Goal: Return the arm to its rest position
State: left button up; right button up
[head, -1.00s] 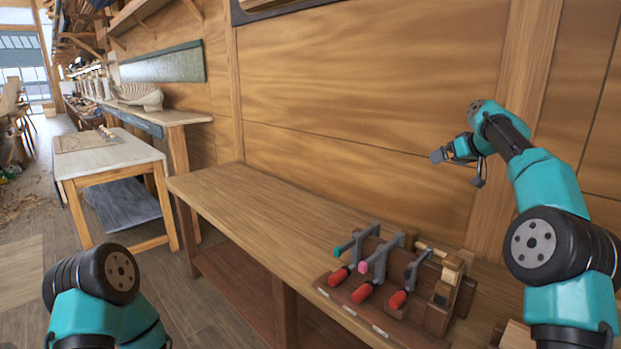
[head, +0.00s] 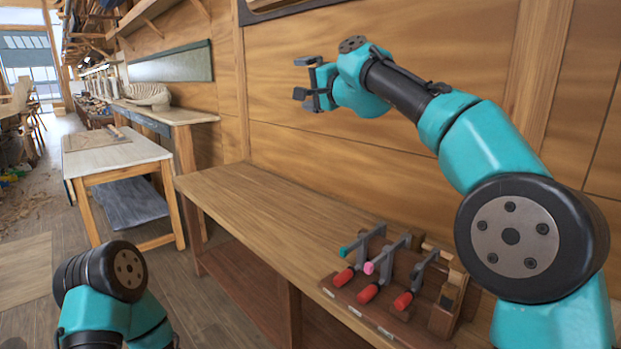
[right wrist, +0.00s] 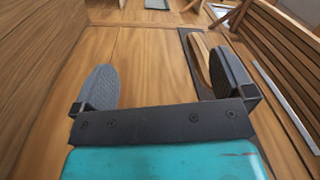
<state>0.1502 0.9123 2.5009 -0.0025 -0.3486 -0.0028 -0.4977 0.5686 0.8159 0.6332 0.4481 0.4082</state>
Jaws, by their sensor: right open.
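My right arm reaches in from the right in the head view, teal and black. My right gripper (head: 307,84) is raised well above the long wooden bench, in front of the wood-panelled wall. Its jaws are apart and nothing is between them. In the right wrist view the two grey ribbed finger pads (right wrist: 165,85) stand wide apart with wood panelling behind them. My left arm shows at the lower left of the head view only as teal and black links; its gripper is out of the picture.
The long wooden bench (head: 262,207) is mostly bare. A clamp rack (head: 390,318) with red-handled clamps (head: 367,293) stands at its near right end, below my right arm. A low pale-topped table (head: 115,152) stands at the left. A dark frame (right wrist: 196,60) hangs on the wall.

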notch_tip(320, 180, down, 20)
jog(key=f+m+g+h, duration=0.1)
jog(key=m+g+h, duration=0.1)
jog(key=m+h, duration=0.15)
jog(key=s+d+f+m+g+h, duration=0.1)
jog(key=s+d+f+h, duration=0.3)
jog(key=f, duration=0.7)
jog(key=s+d+f+m+g+y, duration=0.1)
jog(key=d+f+g, duration=0.1)
jog(key=d+f, duration=0.65)
jog(key=s+d+f+n+g+h, duration=0.1)
jog(key=s+d+f+n+g, duration=0.1)
jog(key=s+f, duration=0.9)
jog(key=s+d+f+n+g, duration=0.3)
jog(key=s+f, duration=0.8)
jog(key=f, duration=0.6)
jog(key=s+d+f+n+g+h, duration=0.1)
jog(key=s+d+f+n, duration=0.3)
jog(key=s+f, duration=0.8)
notch_tip(320, 180, down, 2)
jog(key=shift+d+f+n+g+h, duration=0.2)
jog(key=shift+d+n+g+h, duration=0.15)
jog(key=shift+d+g, duration=0.5)
